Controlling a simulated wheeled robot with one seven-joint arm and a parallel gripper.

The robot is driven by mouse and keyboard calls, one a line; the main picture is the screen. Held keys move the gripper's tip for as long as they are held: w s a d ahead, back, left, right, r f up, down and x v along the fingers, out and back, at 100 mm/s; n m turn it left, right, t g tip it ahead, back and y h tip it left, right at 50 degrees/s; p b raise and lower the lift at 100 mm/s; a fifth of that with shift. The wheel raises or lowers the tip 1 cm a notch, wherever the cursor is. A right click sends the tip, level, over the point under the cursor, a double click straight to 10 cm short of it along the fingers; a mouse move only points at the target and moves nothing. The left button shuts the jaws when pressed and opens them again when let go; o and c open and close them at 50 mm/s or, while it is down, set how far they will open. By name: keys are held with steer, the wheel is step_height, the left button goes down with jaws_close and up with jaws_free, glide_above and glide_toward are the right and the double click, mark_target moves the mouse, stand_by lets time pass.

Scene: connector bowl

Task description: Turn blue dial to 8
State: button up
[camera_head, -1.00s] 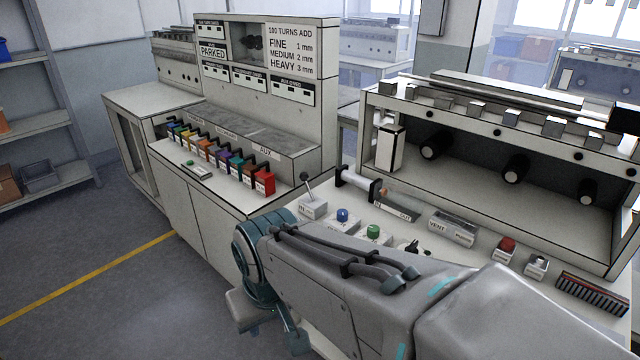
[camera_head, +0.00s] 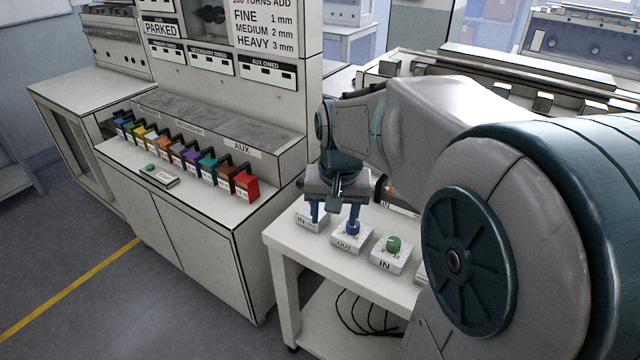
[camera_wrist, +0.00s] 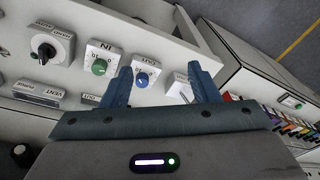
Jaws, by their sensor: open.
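The blue dial (camera_head: 352,228) sits on a white block labelled OUT (camera_head: 347,242) near the front left of the white bench. My gripper (camera_head: 334,218) is above the OUT block, fingers pointing down and open. In the head view one finger overlaps the blue dial and the other is to its left. In the wrist view the blue dial (camera_wrist: 142,79) shows between the two fingers (camera_wrist: 160,80), closer to the left one. I cannot tell whether a finger touches it. The number the dial points to is too small to read.
A green dial (camera_head: 393,243) on a block labelled IN stands just right. A lever block (camera_head: 311,219) is just left, partly behind my gripper. A black knob (camera_wrist: 44,50) shows in the wrist view. Coloured blocks (camera_head: 190,160) line the left cabinet. My arm covers much of the right side.

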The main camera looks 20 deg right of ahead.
steer(key=w+d+f+m+g, duration=0.1)
steer(key=w+d+f+m, duration=0.2)
steer(key=w+d, duration=0.35)
steer(key=w+d+f+m+g, duration=0.1)
steer(key=w+d+f+m, duration=0.2)
steer(key=w+d, duration=0.3)
steer(key=f, duration=0.4)
steer(key=w+f+p, duration=0.1)
steer(key=f, duration=0.4)
steer(key=a+f, duration=0.1)
steer(key=f, duration=0.3)
steer(key=shift+w+f, duration=0.15)
steer(key=shift+f, duration=0.1)
steer(key=c, duration=1)
